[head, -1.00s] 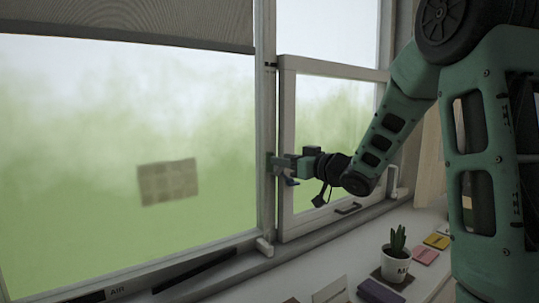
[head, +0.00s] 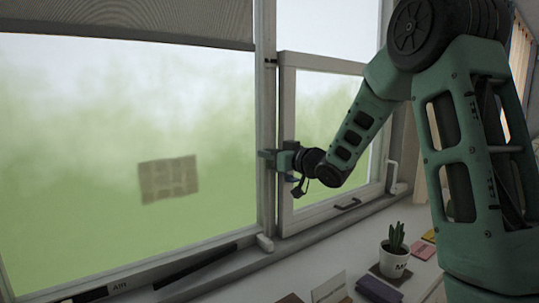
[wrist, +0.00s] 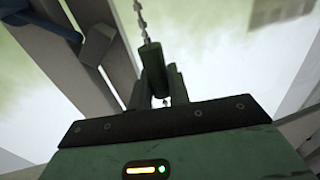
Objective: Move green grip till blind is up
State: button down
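The green grip (wrist: 152,68) is a dark green cylinder on a bead chain (wrist: 140,20) in the wrist view. It leans slightly, with chain above it and a short bit of chain below. My gripper (wrist: 160,82) has its fingers close together on either side of the grip's lower part, and looks shut on it. In the head view my gripper (head: 268,155) is at the post between the two window panes; the grip is too small to make out there. The grey blind (head: 130,20) covers only the top of the large left pane, its lower edge near the picture's top.
A white window frame (head: 286,140) and its handle (head: 349,204) are close to my arm. A potted plant (head: 395,255) and small coloured pads (head: 378,290) stand on the sill below. In the wrist view a dark block (wrist: 98,43) is just left of the grip.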

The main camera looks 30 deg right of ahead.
notch_tip(320, 180, up, 19)
jog(key=p, duration=1.2)
jog(key=shift+r+p, duration=0.1)
jog(key=shift+p, duration=0.25)
jog(key=shift+r, duration=0.1)
jog(key=c, duration=1.4)
grip_release()
jog(key=shift+o, duration=0.3)
jog(key=b+v, duration=0.4)
jog(key=v, duration=1.3)
jog(key=shift+s, duration=0.15)
jog(key=shift+d, duration=0.1)
